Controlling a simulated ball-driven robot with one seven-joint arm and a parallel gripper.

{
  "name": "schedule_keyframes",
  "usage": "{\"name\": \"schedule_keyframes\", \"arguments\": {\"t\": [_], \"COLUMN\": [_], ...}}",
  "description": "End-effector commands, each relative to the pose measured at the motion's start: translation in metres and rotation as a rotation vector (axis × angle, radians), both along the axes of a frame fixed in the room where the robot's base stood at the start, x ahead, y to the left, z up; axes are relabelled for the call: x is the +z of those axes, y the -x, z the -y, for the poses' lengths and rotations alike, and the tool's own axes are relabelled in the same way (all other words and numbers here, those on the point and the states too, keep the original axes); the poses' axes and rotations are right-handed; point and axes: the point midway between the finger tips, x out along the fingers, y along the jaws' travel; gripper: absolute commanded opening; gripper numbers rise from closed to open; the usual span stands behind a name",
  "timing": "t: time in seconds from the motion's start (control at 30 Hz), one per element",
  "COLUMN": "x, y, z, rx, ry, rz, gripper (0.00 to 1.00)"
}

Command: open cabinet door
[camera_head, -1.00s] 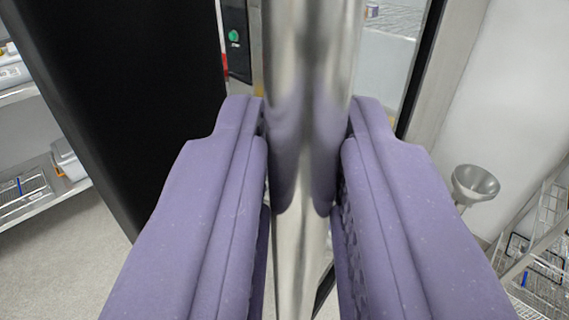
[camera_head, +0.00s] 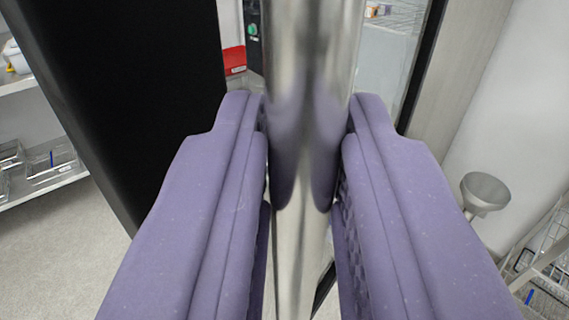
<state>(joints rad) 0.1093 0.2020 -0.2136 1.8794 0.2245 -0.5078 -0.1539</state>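A thick vertical steel handle bar (camera_head: 312,60) runs from top to bottom through the middle of the view. My gripper (camera_head: 305,125) has its two purple fingers on either side of the bar, close against it, and appears shut on it. The fingers are mirrored in the bar's shiny surface. The door behind the handle is partly hidden by the bar and fingers. A clear, glass-like area with a dark edge strip (camera_head: 422,75) shows right of the bar. A wide black panel (camera_head: 140,90) stands to the left.
Left of the black panel, wire baskets (camera_head: 50,165) sit on a shelf above pale floor (camera_head: 60,265). A red object (camera_head: 234,61) and a dark box with a green button (camera_head: 252,30) show behind the bar. A metal funnel-shaped bowl (camera_head: 485,191) is near the white wall at right.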

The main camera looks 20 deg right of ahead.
Motion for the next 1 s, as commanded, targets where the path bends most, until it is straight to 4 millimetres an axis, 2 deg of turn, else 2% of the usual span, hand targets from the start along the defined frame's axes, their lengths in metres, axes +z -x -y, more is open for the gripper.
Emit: {"name": "schedule_keyframes", "arguments": {"t": [0.03,0.1,0.47,0.57,0.8,1.0], "x": [0.008,0.008,0.004,0.005,0.006,0.004], "y": [0.002,0.002,0.003,0.013,0.054,0.071], "z": [0.007,0.006,0.002,-0.003,-0.020,-0.027], "rx": [-0.013,-0.012,-0.005,-0.005,-0.007,-0.010], "ry": [0.007,0.006,0.002,0.002,0.003,0.003], "rz": [0.018,0.016,0.008,0.007,0.009,0.010], "gripper": [0.28,0.41,0.41,0.41,0.41,0.41]}}
